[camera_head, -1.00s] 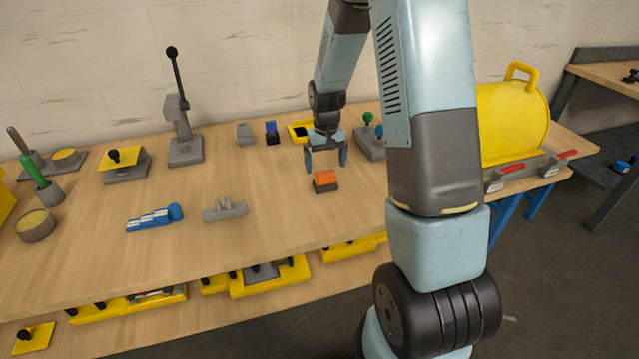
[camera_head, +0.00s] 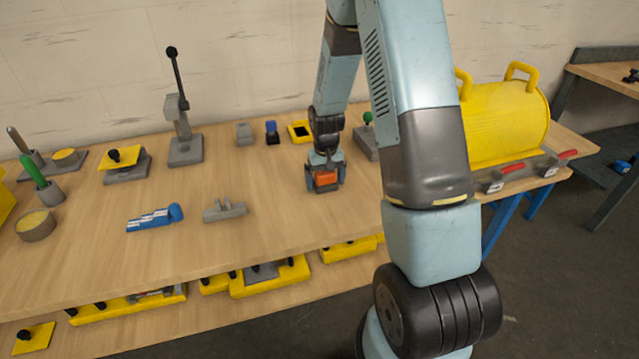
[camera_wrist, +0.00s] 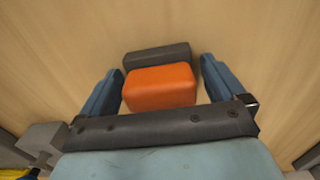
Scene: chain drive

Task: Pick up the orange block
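The orange block (camera_head: 326,177) sits on a small dark grey base on the wooden table. In the wrist view the orange block (camera_wrist: 160,87) lies in front of the dark grey base (camera_wrist: 157,55), between my two blue fingers. My gripper (camera_head: 325,184) is lowered around the block from above. In the wrist view my gripper (camera_wrist: 157,80) is open. A gap shows between the right finger and the block; the left finger is close to the block's left side, and I cannot tell if it touches.
A grey bracket (camera_head: 225,211) and a blue-and-white part (camera_head: 155,218) lie to the left on the table (camera_head: 270,225). A grey block (camera_head: 244,134), a blue-topped piece (camera_head: 272,132) and a yellow frame (camera_head: 300,131) stand behind. A large yellow housing (camera_head: 503,122) stands at the right.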

